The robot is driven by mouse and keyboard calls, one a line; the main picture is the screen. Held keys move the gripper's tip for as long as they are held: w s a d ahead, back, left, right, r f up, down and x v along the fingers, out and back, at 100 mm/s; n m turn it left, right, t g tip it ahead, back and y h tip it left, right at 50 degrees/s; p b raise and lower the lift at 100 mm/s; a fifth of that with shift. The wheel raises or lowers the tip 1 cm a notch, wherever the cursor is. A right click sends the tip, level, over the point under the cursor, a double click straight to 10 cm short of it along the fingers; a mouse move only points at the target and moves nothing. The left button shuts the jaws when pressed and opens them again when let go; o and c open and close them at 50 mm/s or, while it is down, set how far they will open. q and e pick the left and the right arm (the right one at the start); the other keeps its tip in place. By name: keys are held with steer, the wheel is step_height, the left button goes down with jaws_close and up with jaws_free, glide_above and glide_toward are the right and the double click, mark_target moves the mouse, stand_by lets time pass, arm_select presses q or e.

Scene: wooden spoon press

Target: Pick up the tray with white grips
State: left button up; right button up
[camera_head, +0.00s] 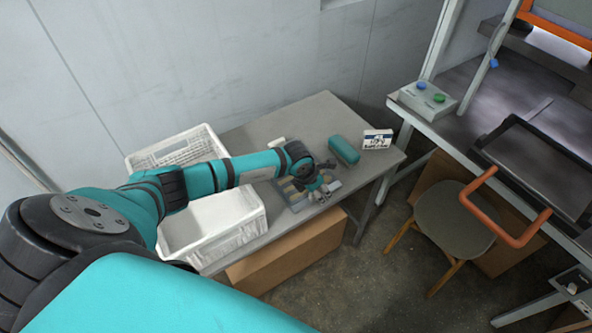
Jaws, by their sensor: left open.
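The grey tray (297,206) lies on the grey table, with several light wooden pieces in it. A white part shows at its far side (277,142), and another pale part shows at its near right side (334,185), right by my gripper; these look like its grips. My left arm reaches across from the left and hides the middle of the tray. My left gripper (322,191) is open at the tray's near right side, by the pale part. Whether the fingers touch it is too small to tell. My right gripper is not in view.
White crates (215,222) stand at the table's left. A teal case (344,150) and a small white sign (377,139) stand right of the tray on the table (310,112). A button box (428,99), a chair (453,217) and an orange bar (505,222) are further right.

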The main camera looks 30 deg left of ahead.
arm_select(q)
jaws_close()
stand_by(0.3)
